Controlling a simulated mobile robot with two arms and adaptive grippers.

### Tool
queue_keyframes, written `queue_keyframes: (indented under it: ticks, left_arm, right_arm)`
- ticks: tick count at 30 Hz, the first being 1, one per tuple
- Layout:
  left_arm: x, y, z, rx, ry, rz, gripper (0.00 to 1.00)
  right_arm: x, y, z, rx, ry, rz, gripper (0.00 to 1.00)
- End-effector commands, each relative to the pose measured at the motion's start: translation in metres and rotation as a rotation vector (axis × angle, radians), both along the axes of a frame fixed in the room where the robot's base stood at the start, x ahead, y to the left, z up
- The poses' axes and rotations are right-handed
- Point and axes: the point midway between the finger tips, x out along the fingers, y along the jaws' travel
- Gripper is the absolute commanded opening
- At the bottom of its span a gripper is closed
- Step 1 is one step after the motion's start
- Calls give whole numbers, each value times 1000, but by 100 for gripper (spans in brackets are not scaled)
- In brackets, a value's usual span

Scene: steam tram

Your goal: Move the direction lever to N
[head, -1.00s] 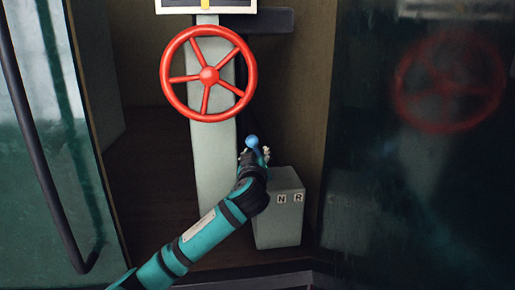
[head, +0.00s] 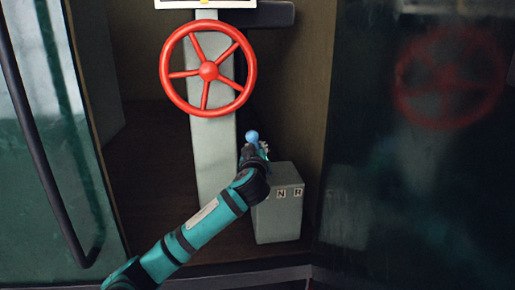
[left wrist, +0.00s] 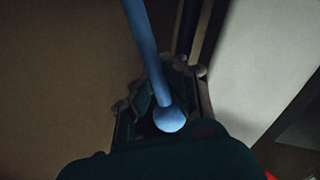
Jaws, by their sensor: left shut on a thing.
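The direction lever is a blue rod with a round knob (head: 252,136), standing above the left part of a grey box (head: 277,220). The box carries the letter plates N (head: 281,193) and R (head: 298,192); my arm covers the box's left part. My left gripper (head: 262,149) is at the lever, just below the knob, and shut on it. In the left wrist view the blue lever (left wrist: 149,55) runs down between the fingers of my left gripper (left wrist: 160,98), its knob near the palm. My right gripper is in neither view.
A red handwheel (head: 208,71) on a grey column (head: 213,150) stands behind and left of the lever. A dark glossy panel (head: 420,190) is at the right. A green panel with a black handrail (head: 45,150) is at the left.

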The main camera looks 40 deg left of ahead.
Motion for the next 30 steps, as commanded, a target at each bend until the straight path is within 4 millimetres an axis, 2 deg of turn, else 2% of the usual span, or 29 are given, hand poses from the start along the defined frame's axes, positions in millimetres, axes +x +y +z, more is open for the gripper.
queue_keyframes:
  ticks: [20, 23, 30]
  left_arm:
    - [0, -1, -1, 3, 7, 0, 0]
    - [4, -4, 2, 19, 31, -1, 0]
    - [30, -26, 14, 159, 211, -5, 0]
  right_arm:
    - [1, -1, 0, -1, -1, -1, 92]
    - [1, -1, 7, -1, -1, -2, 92]
    - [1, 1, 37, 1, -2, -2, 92]
